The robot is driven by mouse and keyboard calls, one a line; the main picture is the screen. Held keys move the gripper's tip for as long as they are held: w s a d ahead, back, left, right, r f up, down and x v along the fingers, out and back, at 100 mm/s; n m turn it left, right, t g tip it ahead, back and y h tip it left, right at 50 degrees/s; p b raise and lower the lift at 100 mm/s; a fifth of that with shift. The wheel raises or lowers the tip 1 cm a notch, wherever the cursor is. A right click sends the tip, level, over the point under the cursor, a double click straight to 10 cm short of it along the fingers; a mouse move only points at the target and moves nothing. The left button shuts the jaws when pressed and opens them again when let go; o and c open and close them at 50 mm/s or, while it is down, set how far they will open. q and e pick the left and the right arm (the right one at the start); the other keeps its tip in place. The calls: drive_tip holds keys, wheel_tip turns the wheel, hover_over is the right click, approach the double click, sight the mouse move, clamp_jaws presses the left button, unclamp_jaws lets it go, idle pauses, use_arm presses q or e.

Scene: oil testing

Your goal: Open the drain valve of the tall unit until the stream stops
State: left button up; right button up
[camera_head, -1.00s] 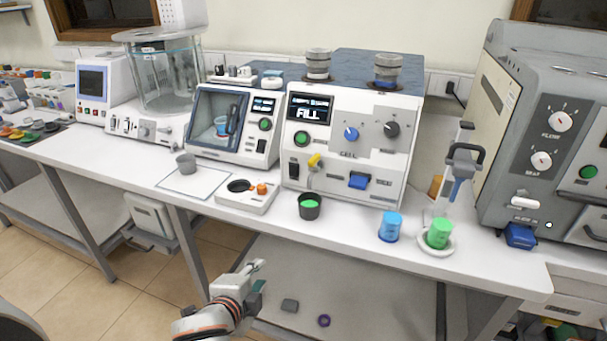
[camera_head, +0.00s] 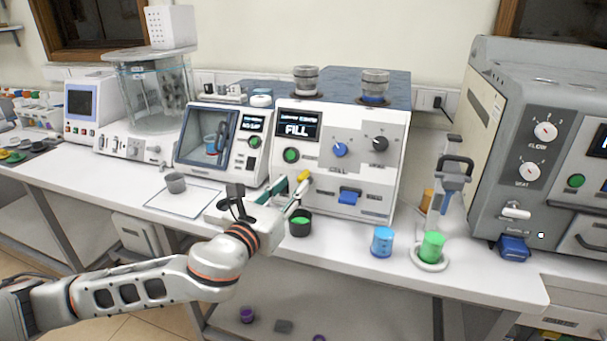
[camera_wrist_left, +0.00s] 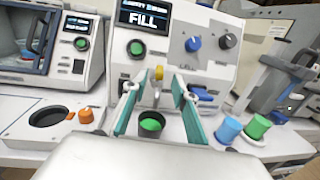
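The tall unit (camera_head: 330,150) is a white box with a dark "FILL" display. Its yellow valve lever (camera_head: 303,177) sits low on the left of the front; it also shows in the left wrist view (camera_wrist_left: 159,72). A dark cup with green contents (camera_head: 300,224) stands on the bench below the valve, and in the left wrist view (camera_wrist_left: 151,124). My left gripper (camera_head: 292,190) is open just in front of the valve. Its teal-lined fingers (camera_wrist_left: 155,90) lie either side of the lever in the wrist picture, with no contact visible. I cannot make out a stream. My right gripper is out of view.
A blue beaker (camera_head: 382,242) and a green beaker (camera_head: 432,247) stand to the right, near a grey handled stand (camera_head: 452,178).

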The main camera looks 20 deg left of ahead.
sight(299, 179)
use_arm(q)
drive_tip(key=w, duration=0.4)
drive_tip(key=w+d, duration=0.1)
drive_tip(key=w, duration=0.2)
clamp_jaws()
